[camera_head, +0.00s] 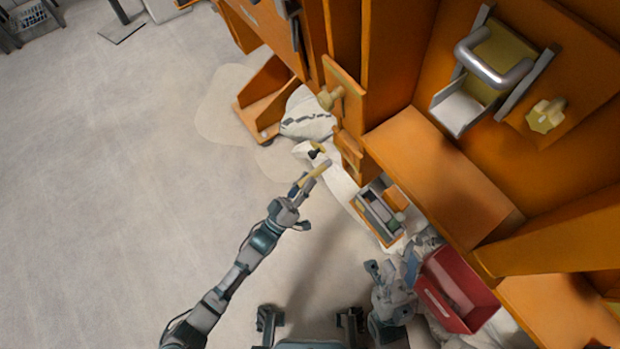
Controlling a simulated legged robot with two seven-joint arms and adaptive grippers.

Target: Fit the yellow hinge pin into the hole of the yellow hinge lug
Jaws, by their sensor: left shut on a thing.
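The yellow hinge pin (321,170) is a thin yellow rod in my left gripper (305,184), which is shut on it. The rod points up and right, toward the orange frame's lower corner. A yellow lug-like fitting (330,97) sticks out of an orange plate above the pin, apart from it; I cannot tell if it is the hinge lug, and no hole shows clearly. A small yellow and black piece (317,149) lies just beyond the pin tip. My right gripper (412,262) is low, beside a red bin; its fingers are too unclear to judge.
The orange structure (440,170) fills the right side, with a grey handle (492,65) and a yellow knob (546,115). The red bin (440,298) stands at lower right. The left floor is mostly clear.

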